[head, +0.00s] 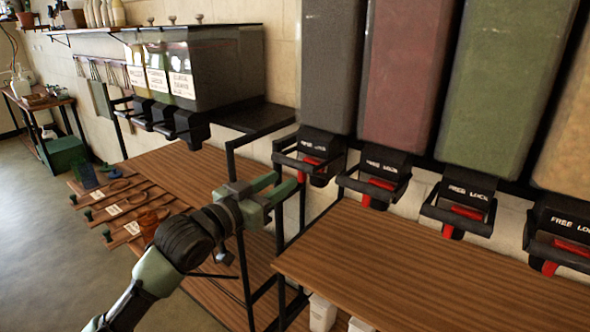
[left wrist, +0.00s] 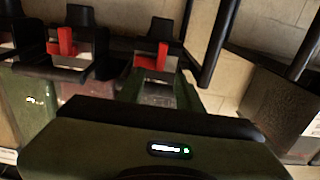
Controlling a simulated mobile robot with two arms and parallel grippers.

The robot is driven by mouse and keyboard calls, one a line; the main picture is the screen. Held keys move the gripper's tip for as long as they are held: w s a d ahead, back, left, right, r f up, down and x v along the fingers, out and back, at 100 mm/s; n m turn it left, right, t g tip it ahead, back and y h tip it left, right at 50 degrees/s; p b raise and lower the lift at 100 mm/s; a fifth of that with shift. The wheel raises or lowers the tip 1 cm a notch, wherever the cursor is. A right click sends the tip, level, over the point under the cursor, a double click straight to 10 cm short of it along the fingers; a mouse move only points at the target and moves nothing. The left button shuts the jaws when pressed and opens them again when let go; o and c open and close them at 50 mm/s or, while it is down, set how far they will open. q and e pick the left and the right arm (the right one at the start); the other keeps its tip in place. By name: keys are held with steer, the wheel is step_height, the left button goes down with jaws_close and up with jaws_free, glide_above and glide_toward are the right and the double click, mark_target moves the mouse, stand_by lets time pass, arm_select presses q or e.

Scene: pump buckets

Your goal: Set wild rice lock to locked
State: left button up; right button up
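A row of tall dispensers hangs at the right in the head view: dark grey (head: 330,65), dark red (head: 405,75), green (head: 505,85) and tan (head: 570,140). No name label is readable on them, so which holds wild rice is not certain. Each has a black outlet marked "FREE LOCK" with a red lever; the dark grey one's lever (head: 311,162) is nearest my left gripper. My left gripper (head: 284,184) is open and empty, left of and below that outlet, apart from it. The left wrist view shows two red levers (left wrist: 62,42) (left wrist: 157,60) beyond the fingers. My right gripper is out of view.
A wooden shelf (head: 430,275) runs below the outlets. A second wooden counter (head: 200,170) with scoops and tags lies at the left, under dark bins (head: 215,70). Black frame posts stand near my gripper. Air between gripper and outlets looks free.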

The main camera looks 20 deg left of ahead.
arm_select(q)
steer(key=p+x, duration=0.1)
steer(key=x, duration=0.5)
steer(key=shift+w, duration=0.25)
steer(key=shift+f, duration=0.1)
jaws_close()
steer(key=shift+d, duration=0.1)
stand_by(1.0)
